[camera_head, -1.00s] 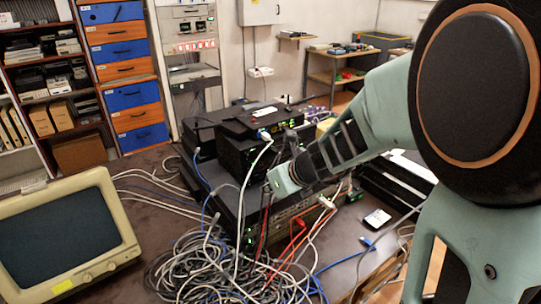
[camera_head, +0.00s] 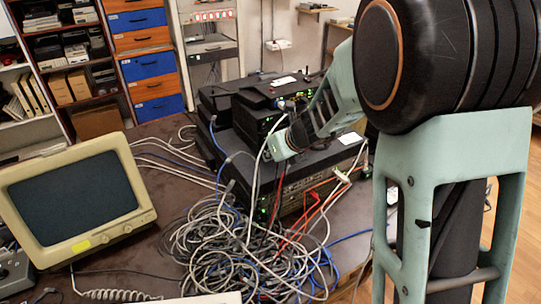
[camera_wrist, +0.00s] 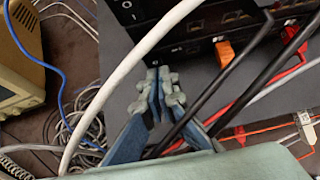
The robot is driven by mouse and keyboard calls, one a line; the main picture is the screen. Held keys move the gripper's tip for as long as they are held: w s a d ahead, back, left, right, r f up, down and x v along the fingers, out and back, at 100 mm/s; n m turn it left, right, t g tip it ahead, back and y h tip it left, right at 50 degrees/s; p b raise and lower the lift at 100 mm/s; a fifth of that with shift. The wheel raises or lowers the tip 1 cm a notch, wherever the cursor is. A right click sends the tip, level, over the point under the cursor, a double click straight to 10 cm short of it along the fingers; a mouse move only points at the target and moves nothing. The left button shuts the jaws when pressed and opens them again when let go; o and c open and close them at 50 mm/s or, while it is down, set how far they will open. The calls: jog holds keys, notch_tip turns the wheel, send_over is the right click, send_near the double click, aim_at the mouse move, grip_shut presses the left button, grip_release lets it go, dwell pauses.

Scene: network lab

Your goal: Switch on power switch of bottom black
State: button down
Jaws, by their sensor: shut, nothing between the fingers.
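A stack of black network devices stands on the dark table. The bottom black device (camera_head: 322,180) is wide, with a smaller black box (camera_head: 245,118) above it. Its front carries green lights at the left end. In the wrist view black device fronts (camera_wrist: 190,20) show at the top, with small white-marked rocker switches (camera_wrist: 128,8) at their left ends. I cannot tell a switch's state. My gripper (camera_wrist: 162,88) is shut and empty, its tips just below these fronts; contact is unclear. In the head view my gripper (camera_head: 282,146) is in front of the stack, partly behind cables.
A tangle of grey cables (camera_head: 225,245) lies before the stack. A white cable (camera_wrist: 140,50) crosses close by my fingers, with black and red cables at right. An old beige monitor (camera_head: 135,170) stands left.

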jog(key=shift+f+b, duration=0.15)
jog(key=shift+b, duration=0.15)
jog(key=shift+w+a+f+b, duration=0.1)
jog(key=shift+f+b, duration=0.15)
jog(key=shift+b, duration=0.9)
jog(key=shift+t+y+b, duration=0.3)
jog(key=shift+t+b, duration=0.1)
jog(key=shift+b, duration=0.55)
jog(key=shift+r+b, duration=0.15)
jog(key=shift+b, duration=0.35)
jog(key=shift+a, duration=0.1)
jog(key=shift+w+a+r+p, duration=0.1)
jog(key=shift+w+r+p, duration=0.05)
jog(key=shift+r+p, duration=0.75)
